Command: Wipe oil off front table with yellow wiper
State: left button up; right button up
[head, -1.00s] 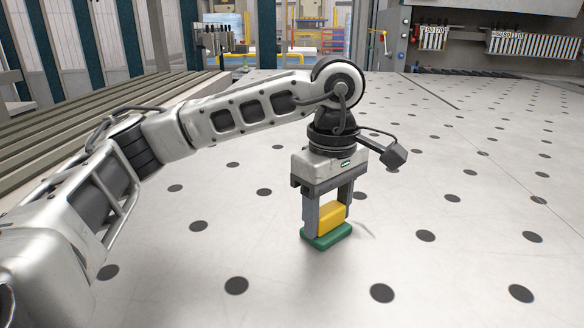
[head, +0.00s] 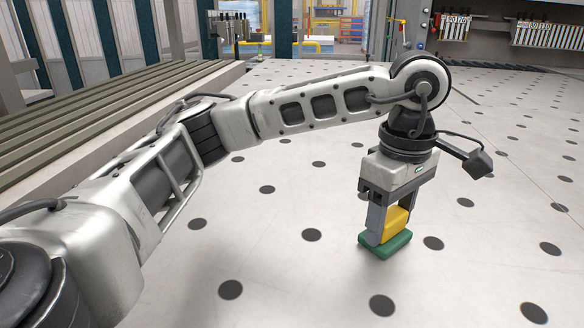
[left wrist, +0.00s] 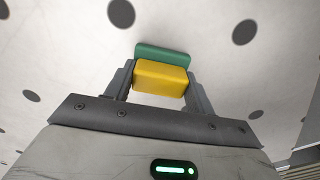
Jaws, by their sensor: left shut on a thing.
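The wiper has a yellow block (head: 397,221) on top of a green base (head: 385,245). My left gripper (head: 386,222) is shut on the yellow block from above. The green base sits at the surface of the white front table (head: 270,255); it looks to be resting on it. In the left wrist view the yellow block (left wrist: 161,77) lies between the two fingers, with the green base (left wrist: 163,53) beyond it. I cannot make out any clear oil on the table around the wiper. My right gripper is not in view.
The table top is dotted with dark round spots (head: 312,235) and is otherwise clear around the wiper. A slatted bench (head: 90,115) runs along the left. A grey machine with racks of tools (head: 548,35) stands at the back right. A small green-topped item (head: 260,58) is at the far edge.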

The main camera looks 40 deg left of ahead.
pick_arm(q)
jog(key=r+p, duration=0.1)
jog(key=r, duration=0.2)
jog(key=shift+s+r, duration=0.15)
jog(key=shift+s, duration=0.05)
jog(key=shift+r+p, duration=1.5)
jog(key=shift+r, duration=0.8)
